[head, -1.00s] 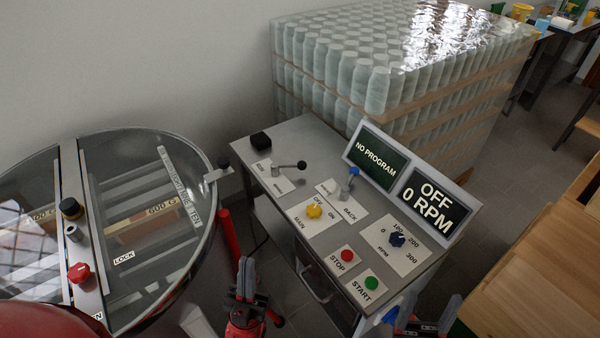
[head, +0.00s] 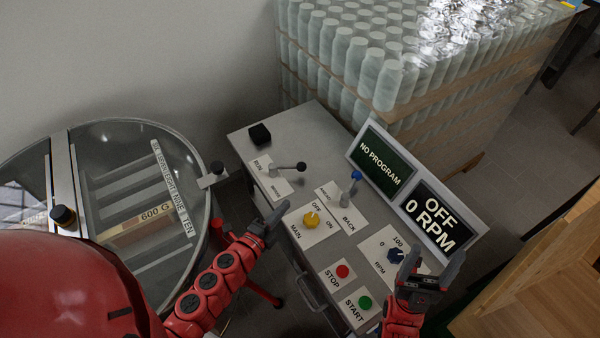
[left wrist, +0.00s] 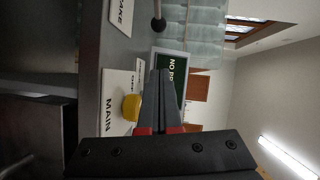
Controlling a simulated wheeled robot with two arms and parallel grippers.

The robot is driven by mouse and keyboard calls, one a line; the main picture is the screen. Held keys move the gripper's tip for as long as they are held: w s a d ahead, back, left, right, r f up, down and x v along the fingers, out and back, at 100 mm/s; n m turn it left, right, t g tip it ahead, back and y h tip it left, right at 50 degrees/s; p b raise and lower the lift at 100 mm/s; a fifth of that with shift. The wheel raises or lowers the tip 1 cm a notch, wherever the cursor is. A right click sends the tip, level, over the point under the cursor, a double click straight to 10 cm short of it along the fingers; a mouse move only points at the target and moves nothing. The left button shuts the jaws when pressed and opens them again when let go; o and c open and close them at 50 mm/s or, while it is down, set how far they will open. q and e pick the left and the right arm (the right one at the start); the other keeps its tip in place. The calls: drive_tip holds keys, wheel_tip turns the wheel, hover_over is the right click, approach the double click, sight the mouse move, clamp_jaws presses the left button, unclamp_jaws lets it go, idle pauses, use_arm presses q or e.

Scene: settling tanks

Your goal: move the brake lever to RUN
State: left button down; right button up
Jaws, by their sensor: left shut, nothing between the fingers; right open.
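The brake lever (head: 288,169) is a grey post with a rod and black knob on the console's upper left. Its rod points right across its white plate, which reads RUN at the upper end; the lower word is hard to read. In the left wrist view its black knob (left wrist: 158,25) shows at the top. My left gripper (head: 274,216) is shut and empty near the console's left edge, below the lever and apart from it. Its closed fingers (left wrist: 160,78) also show in the left wrist view. My right gripper (head: 430,268) is open and empty over the console's lower right.
The console also bears a yellow MAIN knob (head: 311,219), a blue-tipped lever (head: 354,178), red STOP (head: 342,271) and green START (head: 365,302) buttons, and a black block (head: 259,134). A round glass-lidded tank (head: 130,140) stands left. Wrapped jars (head: 390,70) stand behind.

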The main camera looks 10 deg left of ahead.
use_arm(q)
drive_tip(key=shift+d, duration=0.1)
drive_tip(key=x, duration=0.9)
drive_tip(key=shift+p, duration=0.3)
drive_tip(key=w, duration=0.2)
drive_tip(key=w+a, duration=0.1)
drive_tip(key=shift+w+f+b, duration=0.25)
drive_tip(key=shift+f+b, duration=0.15)
drive_tip(key=shift+w+a, duration=0.2)
drive_tip(key=shift+w, duration=0.25)
drive_tip(key=shift+w+f, duration=0.15)
